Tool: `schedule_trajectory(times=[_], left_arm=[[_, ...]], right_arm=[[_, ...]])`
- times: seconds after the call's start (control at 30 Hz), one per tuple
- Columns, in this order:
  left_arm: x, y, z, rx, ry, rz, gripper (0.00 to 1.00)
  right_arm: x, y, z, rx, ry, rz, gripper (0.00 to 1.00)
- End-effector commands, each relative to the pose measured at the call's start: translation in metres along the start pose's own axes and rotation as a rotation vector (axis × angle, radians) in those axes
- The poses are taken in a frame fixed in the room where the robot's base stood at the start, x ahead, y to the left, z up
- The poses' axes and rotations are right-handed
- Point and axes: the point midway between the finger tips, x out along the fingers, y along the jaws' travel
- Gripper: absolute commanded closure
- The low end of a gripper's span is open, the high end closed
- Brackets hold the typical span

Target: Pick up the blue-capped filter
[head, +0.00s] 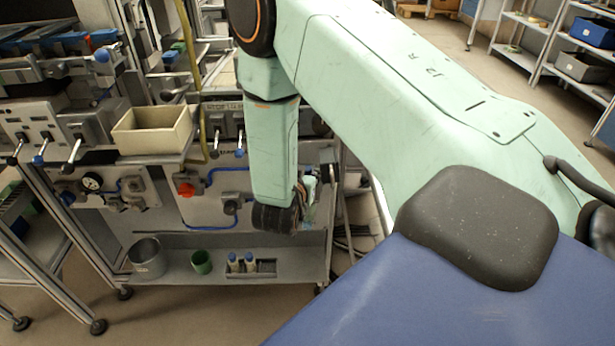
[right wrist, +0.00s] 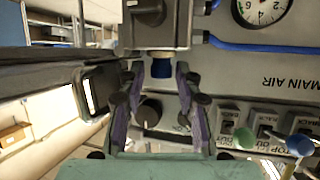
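Two white cylinders with blue tops, the blue-capped filter (head: 233,262) and one like it (head: 250,262), stand upright in a small dark tray (head: 266,269) on the cart's lower shelf. My right gripper (head: 308,195) hangs above and right of them, apart from them, and is partly hidden by my forearm. In the right wrist view my right gripper (right wrist: 157,112) is open, with nothing between its fingers. A dark blue cap (right wrist: 159,66) under a grey block (right wrist: 156,30) shows beyond the fingers; I cannot tell its distance. My left gripper is out of view.
A green cup (head: 201,262) and a metal pot (head: 147,257) stand left on the lower shelf (head: 190,278). The panel above carries a red knob (head: 186,188) and blue hoses. A cream bin (head: 152,128) sits higher up. Floor in front of the cart is clear.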

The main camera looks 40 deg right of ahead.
Motion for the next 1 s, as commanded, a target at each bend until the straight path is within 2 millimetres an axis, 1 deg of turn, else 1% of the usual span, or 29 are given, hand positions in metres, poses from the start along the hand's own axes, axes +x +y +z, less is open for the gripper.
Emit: schedule_trajectory(times=[0.2, 0.6, 0.9, 1.0], left_arm=[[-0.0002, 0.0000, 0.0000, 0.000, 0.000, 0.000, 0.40], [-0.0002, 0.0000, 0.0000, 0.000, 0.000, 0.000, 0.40], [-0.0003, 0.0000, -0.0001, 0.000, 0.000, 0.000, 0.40], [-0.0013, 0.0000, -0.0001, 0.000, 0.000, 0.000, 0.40]], right_arm=[[0.0004, -0.0002, -0.0004, -0.001, 0.001, -0.001, 0.66], [0.0002, -0.0002, -0.0004, 0.000, 0.000, 0.000, 1.00], [0.0001, -0.0003, -0.0008, 0.000, 0.001, -0.001, 1.00], [-0.0010, -0.0005, -0.0038, 0.001, 0.001, -0.001, 1.00]])
